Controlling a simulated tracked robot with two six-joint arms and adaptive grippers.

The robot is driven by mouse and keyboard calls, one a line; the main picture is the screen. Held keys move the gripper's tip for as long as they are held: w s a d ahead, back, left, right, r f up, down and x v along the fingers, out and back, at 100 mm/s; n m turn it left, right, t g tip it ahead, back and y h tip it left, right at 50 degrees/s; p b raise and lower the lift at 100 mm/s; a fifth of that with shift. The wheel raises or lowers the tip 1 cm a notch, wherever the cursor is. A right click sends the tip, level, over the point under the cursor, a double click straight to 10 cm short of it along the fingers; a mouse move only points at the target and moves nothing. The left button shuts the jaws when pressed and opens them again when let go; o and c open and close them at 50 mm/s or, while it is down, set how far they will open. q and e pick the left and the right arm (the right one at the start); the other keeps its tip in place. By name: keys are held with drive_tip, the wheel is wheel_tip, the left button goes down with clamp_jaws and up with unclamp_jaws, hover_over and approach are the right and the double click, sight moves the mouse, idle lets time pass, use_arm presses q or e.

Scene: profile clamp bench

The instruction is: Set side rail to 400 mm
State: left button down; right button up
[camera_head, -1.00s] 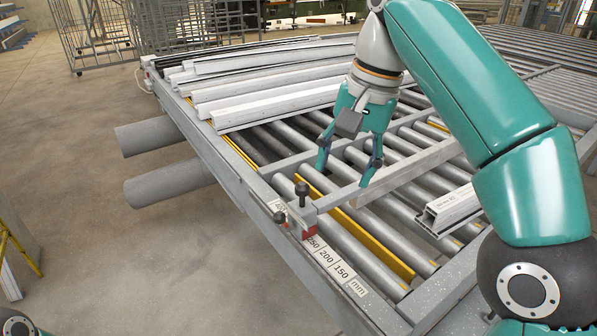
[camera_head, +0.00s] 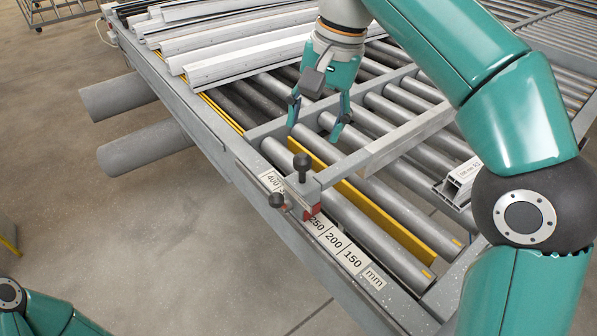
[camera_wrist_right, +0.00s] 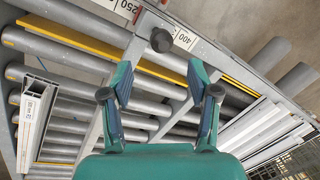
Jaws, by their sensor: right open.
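The side rail (camera_head: 400,140) is a grey bar lying across the rollers. Its near end has a clamp (camera_head: 305,192) with black knobs (camera_head: 302,162) and a red part, sitting on the edge just beside the 250 mark, between 250 and 400. The number scale (camera_head: 332,240) runs along the grey edge with 400, 250, 200, 150 and mm; the clamp hides some marks. My right gripper (camera_head: 311,133) is open and empty above the rollers, on the 400 side of the rail. It also shows in the right wrist view (camera_wrist_right: 160,85). My left gripper is not visible.
A yellow strip (camera_head: 385,215) runs between the rollers beside the rail. A short white profile (camera_head: 460,180) lies to the right. Long white profiles (camera_head: 240,65) lie at the upper left. Two grey cylinders (camera_head: 145,148) stick out from the bench's left side.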

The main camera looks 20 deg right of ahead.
sight(305, 157)
use_arm(q)
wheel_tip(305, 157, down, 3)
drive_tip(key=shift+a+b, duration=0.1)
drive_tip(key=shift+b, duration=1.05)
use_arm(e)
drive_tip(key=f, duration=0.3)
drive_tip(key=a+f, duration=0.1)
drive_tip(key=f, duration=0.2)
drive_tip(key=w+f, duration=0.1)
drive_tip(key=f, duration=0.2)
drive_tip(key=shift+a+f, duration=0.3)
drive_tip(key=shift+f, duration=0.1)
